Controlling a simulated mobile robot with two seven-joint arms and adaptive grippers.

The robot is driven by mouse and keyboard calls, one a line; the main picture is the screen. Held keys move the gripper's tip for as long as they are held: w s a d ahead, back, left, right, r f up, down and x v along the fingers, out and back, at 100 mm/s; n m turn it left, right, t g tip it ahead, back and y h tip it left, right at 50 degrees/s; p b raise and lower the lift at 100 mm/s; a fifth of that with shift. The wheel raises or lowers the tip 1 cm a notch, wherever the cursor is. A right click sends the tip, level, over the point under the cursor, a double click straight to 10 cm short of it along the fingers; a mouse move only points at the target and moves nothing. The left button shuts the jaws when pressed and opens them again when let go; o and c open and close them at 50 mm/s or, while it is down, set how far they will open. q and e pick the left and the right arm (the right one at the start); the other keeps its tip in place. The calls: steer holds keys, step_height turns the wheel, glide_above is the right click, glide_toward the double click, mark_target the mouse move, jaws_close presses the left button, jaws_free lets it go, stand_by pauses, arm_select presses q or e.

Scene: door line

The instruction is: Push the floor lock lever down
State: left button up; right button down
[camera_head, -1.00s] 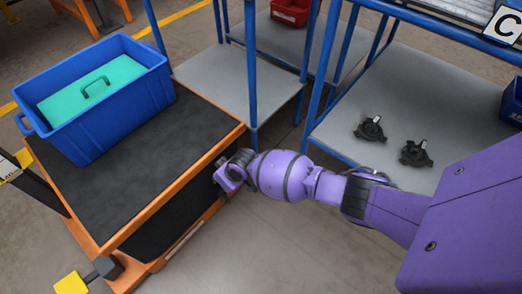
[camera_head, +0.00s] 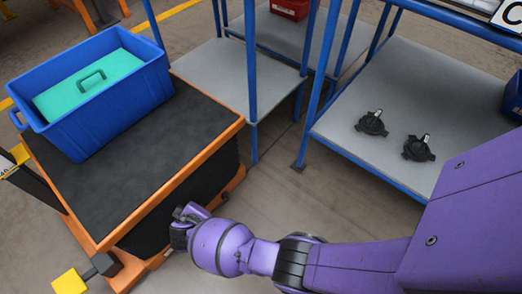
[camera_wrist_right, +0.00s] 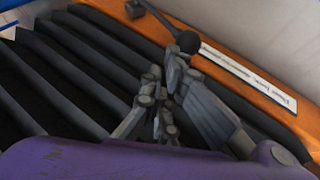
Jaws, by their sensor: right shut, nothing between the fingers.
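A black lever with a round knob (camera_wrist_right: 188,42) shows in the right wrist view, against the orange base edge (camera_wrist_right: 262,104) of the cart, beside a white printed label (camera_wrist_right: 247,75). My right gripper (camera_wrist_right: 168,72) is shut and empty; its fingertips are just below the knob in the picture, and whether they touch it I cannot tell. In the head view my right arm (camera_head: 225,248) reaches to the near right side of the cart (camera_head: 170,185), low down. My left gripper is not in view.
A blue crate (camera_head: 110,112) with a green lidded item (camera_head: 88,88) stands on the cart's black top. A yellow pedal-like block (camera_head: 70,282) sticks out at the cart's near corner. A blue-framed rack with a grey shelf (camera_head: 400,105) stands to the right. Floor between is clear.

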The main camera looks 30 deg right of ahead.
steer(key=shift+s+a+f+b, duration=0.2)
steer(key=shift+a+f+b, duration=0.25)
steer(key=shift+f, duration=0.3)
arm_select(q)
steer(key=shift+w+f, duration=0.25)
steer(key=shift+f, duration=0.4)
arm_select(e)
steer(key=shift+a+f, duration=0.25)
steer(key=shift+f, duration=0.05)
arm_select(q)
steer(key=shift+b, duration=0.3)
arm_select(e)
steer(key=shift+a, duration=0.1)
steer(key=shift+r, duration=0.15)
